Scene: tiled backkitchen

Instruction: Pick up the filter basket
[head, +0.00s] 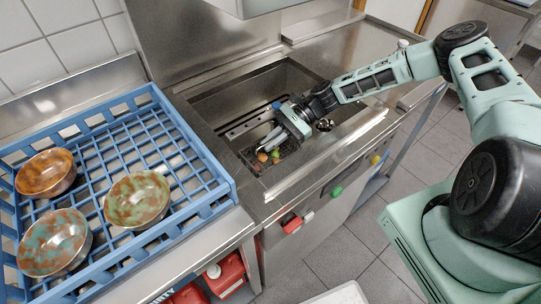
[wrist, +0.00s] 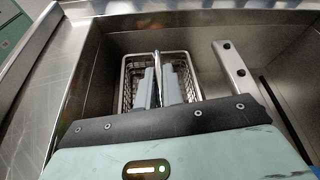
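The filter basket (wrist: 131,71) is a wire-mesh basket with a metal rim, down in the steel sink. In the head view the basket (head: 262,169) shows dark, with bits of coloured scraps in it, partly hidden by my gripper. My gripper (head: 266,141) reaches down into the sink over the basket. In the wrist view my gripper's grey fingers (wrist: 161,88) stand inside the basket's outline, one on each side of its upright metal handle (wrist: 157,66). The gap is narrow; I cannot tell whether the fingers touch the handle.
A blue dish rack (head: 225,190) with three bowls, one an orange-brown bowl (head: 46,173), stands on the left counter.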

